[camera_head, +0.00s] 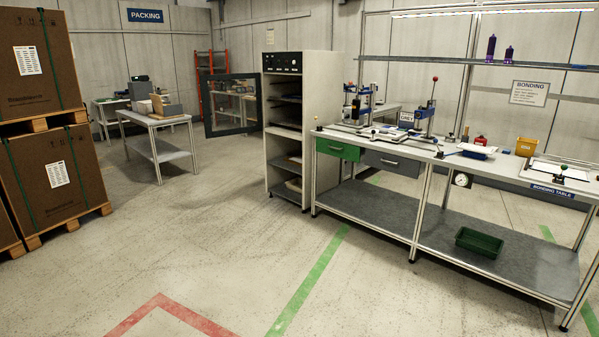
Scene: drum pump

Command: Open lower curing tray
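A tall pale curing cabinet (325,110) stands in the middle of the view, beside the left end of the bonding table. A dark panel with knobs (282,62) is at its top. Its framed glass door (232,104) stands swung open to the left. Several dark trays or shelves show inside the upper part. Lower down, an open bay holds a dark shelf (287,163) and pale items near the bottom (293,185). At this distance I cannot tell which of these is the lower curing tray or whether it is pulled out. Neither of my grippers is in view.
The bonding table (395,137) with presses, drawers and a green bin (479,242) underneath fills the right. Strapped boxes on pallets (55,180) stand at left, a packing table (155,125) behind. The floor (215,235) before the cabinet is clear.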

